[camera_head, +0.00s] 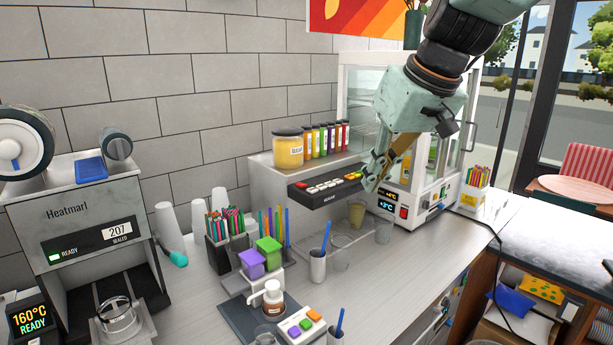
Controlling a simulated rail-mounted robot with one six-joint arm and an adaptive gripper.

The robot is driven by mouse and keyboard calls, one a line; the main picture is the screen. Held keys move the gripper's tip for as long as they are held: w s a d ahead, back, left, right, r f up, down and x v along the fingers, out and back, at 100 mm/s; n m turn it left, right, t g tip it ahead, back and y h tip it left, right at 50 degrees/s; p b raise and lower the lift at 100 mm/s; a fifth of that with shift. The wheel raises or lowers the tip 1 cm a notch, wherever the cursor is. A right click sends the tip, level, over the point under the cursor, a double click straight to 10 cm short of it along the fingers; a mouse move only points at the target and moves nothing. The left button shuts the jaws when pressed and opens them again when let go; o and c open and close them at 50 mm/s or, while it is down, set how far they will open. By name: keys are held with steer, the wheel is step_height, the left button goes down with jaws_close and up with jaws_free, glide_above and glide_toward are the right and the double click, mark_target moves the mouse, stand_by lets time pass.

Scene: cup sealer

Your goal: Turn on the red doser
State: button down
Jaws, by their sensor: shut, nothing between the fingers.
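The doser (268,205) is a grey unit against the wall with a black front panel (322,198). A row of coloured jars stands on its top, and the red jar (345,133) is at the right end. My gripper (369,187) is shut and empty, pointing down at the panel's right end, close to the coloured buttons. Whether it touches the panel cannot be told. The fingers hide part of that end.
A glass display cabinet (352,82) stands right behind my gripper. Clear cups and a yellowish cup (357,213) stand below the panel. The cup sealer (100,220) is at the left.

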steer(key=w+a+f+n+p, duration=0.1)
steer(key=w+a, duration=0.3)
steer(key=w, duration=0.7)
steer(key=w+a+f+n+y+p, duration=0.1)
steer(key=w+a+p, duration=0.3)
steer(key=w, duration=0.7)
steer(key=w+a+f+n+y+p, duration=0.1)
steer(key=w+a+f+n+p, duration=0.1)
steer(key=w, duration=1)
steer(key=shift+a+t+p, duration=0.4)
steer(key=shift+a+p, duration=0.15)
steer(key=shift+a, duration=0.85)
steer(key=shift+w, duration=0.15)
steer(key=p, duration=0.2)
glide_above(301, 184)
steer(key=s+d, duration=0.1)
steer(key=d, duration=0.1)
steer(key=shift+s+a+f, duration=0.1)
steer(key=shift+f, duration=1.8)
steer(key=shift+s+a+f, duration=0.1)
steer(key=shift+f, duration=1.75)
steer(key=shift+s+d+f+p, duration=0.15)
steer(key=shift+f+p, duration=0.15)
steer(key=shift+f, duration=1.85)
